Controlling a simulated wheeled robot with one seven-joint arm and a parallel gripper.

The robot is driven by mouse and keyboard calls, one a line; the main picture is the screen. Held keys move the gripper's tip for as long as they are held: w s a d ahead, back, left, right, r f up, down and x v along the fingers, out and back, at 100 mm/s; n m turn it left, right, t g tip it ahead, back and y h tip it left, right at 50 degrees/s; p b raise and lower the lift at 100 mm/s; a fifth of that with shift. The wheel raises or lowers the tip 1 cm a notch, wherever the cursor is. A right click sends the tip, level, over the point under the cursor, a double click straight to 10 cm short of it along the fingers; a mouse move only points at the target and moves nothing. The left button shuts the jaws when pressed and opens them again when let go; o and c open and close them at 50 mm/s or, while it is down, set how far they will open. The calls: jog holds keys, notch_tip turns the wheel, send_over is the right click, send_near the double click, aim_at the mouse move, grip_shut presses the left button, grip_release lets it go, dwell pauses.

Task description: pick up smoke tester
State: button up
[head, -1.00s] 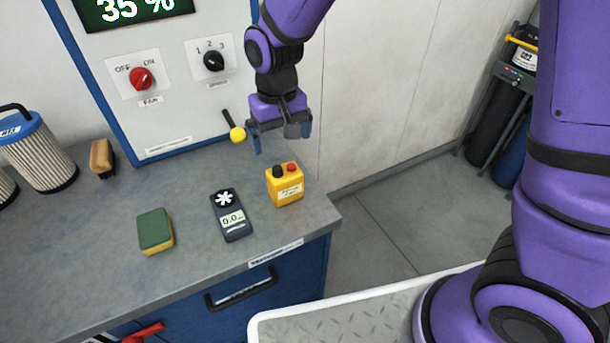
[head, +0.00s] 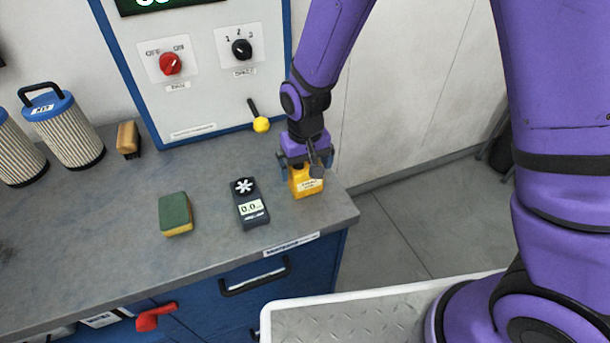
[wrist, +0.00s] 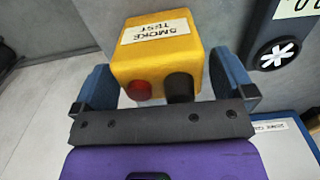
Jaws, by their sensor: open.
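The smoke tester is a yellow box (head: 305,184) on the counter near its right front corner. In the wrist view the smoke tester (wrist: 160,55) shows its "SMOKE TEST" label, a red button and a black knob. My gripper (head: 307,170) is right above it, pointing down, and hides its top in the head view. In the wrist view my gripper (wrist: 165,88) is open, with one blue finger on each side of the box. A narrow gap shows by the left finger; I cannot tell whether the right finger touches the box.
A dark meter (head: 250,204) lies left of the tester, and a green and yellow sponge (head: 175,214) further left. A yellow-knobbed lever (head: 261,124) sticks out from the panel (head: 205,95) behind. A brush (head: 127,139) and filters (head: 66,130) stand at the back left.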

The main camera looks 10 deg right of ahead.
jog(key=shift+f, duration=0.15)
jog(key=c, duration=1)
jog(key=shift+c, duration=1)
